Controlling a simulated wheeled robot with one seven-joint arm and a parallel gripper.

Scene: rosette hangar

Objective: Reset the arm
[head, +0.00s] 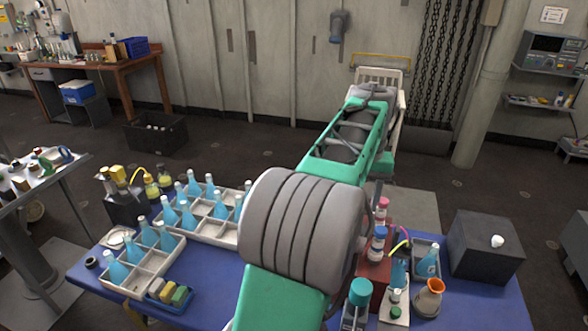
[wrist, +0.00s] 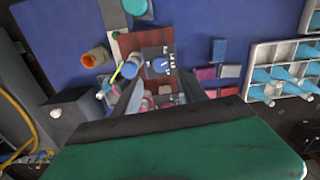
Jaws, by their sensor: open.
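My arm, with green links and a large grey ribbed joint, rises through the middle of the head view and covers part of the blue table (head: 215,277). I cannot make out my gripper in the head view. In the wrist view my gripper (wrist: 160,78) points down over the table, its two grey fingers apart. Nothing is clearly held between them. Beneath the fingers lies a dark red block or box, seen in the head view as a red box (head: 368,285), with a blue-capped bottle (head: 377,245) on it. I cannot tell the height above it.
White divided crates (head: 120,284) with blue bottles stand on the left of the table. An orange-rimmed flask (head: 429,298) and a dark box (head: 487,247) with a white knob stand on the right. A side table (head: 72,170) is at the far left.

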